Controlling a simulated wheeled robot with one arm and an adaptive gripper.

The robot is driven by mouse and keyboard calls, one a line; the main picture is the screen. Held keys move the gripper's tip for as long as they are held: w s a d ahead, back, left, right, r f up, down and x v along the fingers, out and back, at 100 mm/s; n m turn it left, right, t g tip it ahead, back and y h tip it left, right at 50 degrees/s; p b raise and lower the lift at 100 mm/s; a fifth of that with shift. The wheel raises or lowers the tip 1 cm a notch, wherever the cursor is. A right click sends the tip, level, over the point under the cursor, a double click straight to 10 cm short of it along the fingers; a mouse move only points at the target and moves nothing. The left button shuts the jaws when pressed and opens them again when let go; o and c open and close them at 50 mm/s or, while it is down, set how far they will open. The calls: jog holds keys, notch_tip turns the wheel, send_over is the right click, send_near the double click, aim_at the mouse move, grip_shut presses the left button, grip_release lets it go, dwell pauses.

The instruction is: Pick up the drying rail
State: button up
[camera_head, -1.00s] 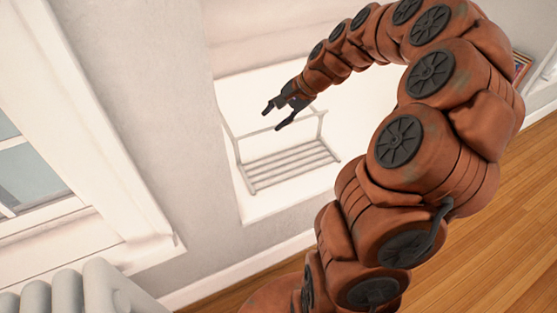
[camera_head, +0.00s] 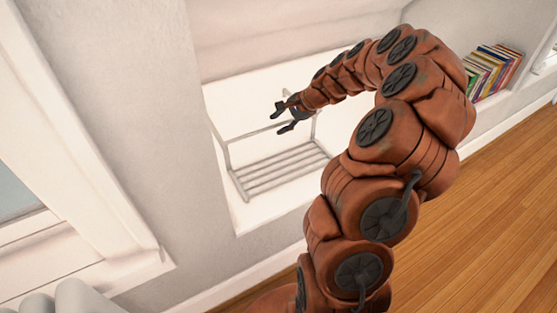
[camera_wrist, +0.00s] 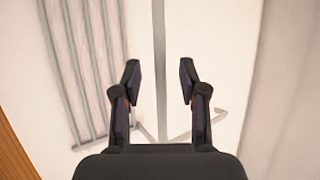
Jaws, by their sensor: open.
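The drying rail (camera_head: 284,170) is a pale grey rack with several parallel slats and a raised bar on end supports. It stands on a white ledge in a wall recess. My gripper (camera_head: 280,121) is open and empty at the raised bar, above the slats. In the wrist view the raised bar of the drying rail (camera_wrist: 160,40) runs lengthwise between the open fingers of my gripper (camera_wrist: 159,76). The slats are to the left there. I cannot tell whether the fingers touch the bar or how deep it sits between them.
The white ledge (camera_head: 222,98) is otherwise bare around the rail. A grey wall (camera_head: 160,120) and a window frame (camera_head: 90,170) are at left. A radiator (camera_head: 75,297) is at lower left. Books (camera_head: 492,70) stand in a shelf at right. Wooden floor (camera_head: 480,220) is open at right.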

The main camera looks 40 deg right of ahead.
jog(key=x, duration=0.3)
jog(key=shift+d+b, duration=0.1)
jog(key=shift+b, duration=0.2)
grip_shut()
dwell(0.5)
